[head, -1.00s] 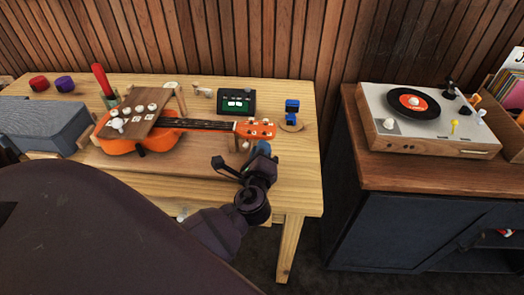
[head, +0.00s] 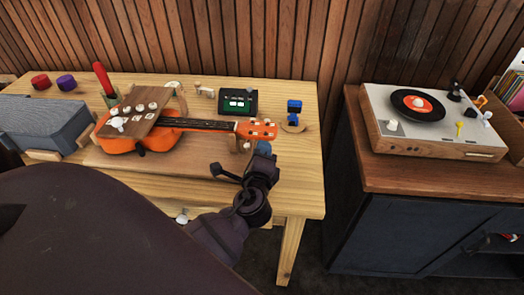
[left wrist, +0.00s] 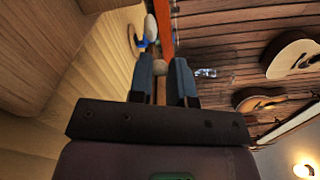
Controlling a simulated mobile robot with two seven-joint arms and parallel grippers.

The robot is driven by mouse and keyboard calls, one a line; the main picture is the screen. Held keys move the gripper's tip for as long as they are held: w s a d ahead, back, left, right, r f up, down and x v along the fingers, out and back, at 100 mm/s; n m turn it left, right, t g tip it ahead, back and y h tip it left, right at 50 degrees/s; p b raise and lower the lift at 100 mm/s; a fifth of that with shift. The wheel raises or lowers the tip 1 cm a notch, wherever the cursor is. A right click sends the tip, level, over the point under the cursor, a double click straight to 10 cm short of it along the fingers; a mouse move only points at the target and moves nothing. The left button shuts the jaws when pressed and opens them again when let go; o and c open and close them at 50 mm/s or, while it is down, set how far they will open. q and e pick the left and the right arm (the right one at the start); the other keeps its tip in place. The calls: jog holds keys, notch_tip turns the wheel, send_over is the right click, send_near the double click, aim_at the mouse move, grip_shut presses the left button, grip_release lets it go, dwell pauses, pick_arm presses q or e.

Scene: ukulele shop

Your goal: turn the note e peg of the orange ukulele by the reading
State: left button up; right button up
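The orange ukulele (head: 125,143) lies on the table, its neck toward the right. Its headstock (head: 257,130) has pale pegs; one lower-side peg (head: 247,146) shows left of my fingers. I cannot read which note each carries. My left gripper (head: 264,148) is at the headstock's near edge. In the left wrist view its fingers (left wrist: 160,74) sit closely on both sides of a pale peg (left wrist: 159,68) and look shut on it. Another white peg (left wrist: 150,27) is beyond. A tuner (head: 237,101) with a lit green display stands behind the neck; its reading is too small. My right gripper is out of view.
A blue block-like item (head: 293,106) stands right of the headstock. A grey case (head: 40,122), red tool (head: 104,78) and several small parts are at the left. The record player (head: 430,120) is on a separate cabinet. The table's right front corner (head: 305,205) is clear.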

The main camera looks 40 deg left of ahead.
pick_arm(q)
jog(key=shift+o, duration=0.9)
jog(key=v, duration=1.1)
jog(key=shift+a, duration=0.15)
